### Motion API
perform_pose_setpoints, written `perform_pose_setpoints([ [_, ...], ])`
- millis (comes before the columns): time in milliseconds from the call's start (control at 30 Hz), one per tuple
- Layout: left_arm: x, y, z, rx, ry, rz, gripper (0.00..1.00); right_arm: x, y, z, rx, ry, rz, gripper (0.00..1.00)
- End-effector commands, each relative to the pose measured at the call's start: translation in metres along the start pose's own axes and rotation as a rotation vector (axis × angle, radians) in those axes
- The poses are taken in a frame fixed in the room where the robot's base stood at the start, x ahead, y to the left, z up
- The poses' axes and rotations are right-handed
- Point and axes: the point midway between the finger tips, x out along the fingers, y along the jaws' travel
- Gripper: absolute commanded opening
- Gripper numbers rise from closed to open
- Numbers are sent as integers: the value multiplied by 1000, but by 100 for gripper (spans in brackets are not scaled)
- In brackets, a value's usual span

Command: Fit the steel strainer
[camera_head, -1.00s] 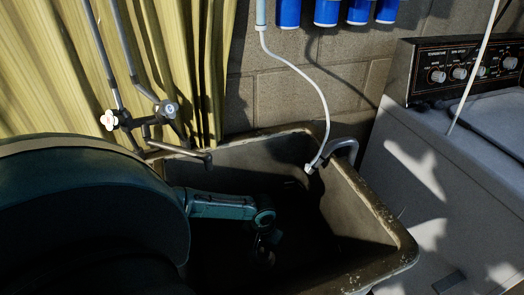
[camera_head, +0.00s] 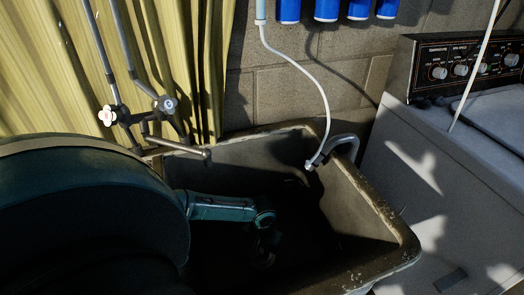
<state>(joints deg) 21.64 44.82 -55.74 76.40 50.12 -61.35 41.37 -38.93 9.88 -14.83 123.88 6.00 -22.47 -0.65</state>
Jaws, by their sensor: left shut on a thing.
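My left arm reaches in from the left, over the rim of a deep, dark utility sink (camera_head: 392,226). My left gripper (camera_head: 264,258) is low inside the sink, in deep shadow. It is shut on a small, dim thing with a faint pale edge, perhaps the steel strainer; its shape is too dark to make out. The sink's floor and drain are hidden in the dark. My right gripper is not in view.
A tap with two valves (camera_head: 140,115) juts over the sink's back left. A washing machine (camera_head: 440,170) stands right. A yellow curtain (camera_head: 180,50) hangs behind.

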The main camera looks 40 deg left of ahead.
Motion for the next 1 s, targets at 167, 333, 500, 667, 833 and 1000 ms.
perform_pose_setpoints([
  [167,3,0,0,0,0,0,0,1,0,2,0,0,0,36],
  [333,3,0,0,0,0,0,0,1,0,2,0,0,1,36],
  [500,3,0,0,0,0,0,28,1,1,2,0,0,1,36],
  [667,3,0,0,0,0,0,41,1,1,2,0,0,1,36],
  [833,3,0,0,0,0,0,46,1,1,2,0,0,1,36],
  [1000,0,0,0,0,1,0,46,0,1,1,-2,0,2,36],
])
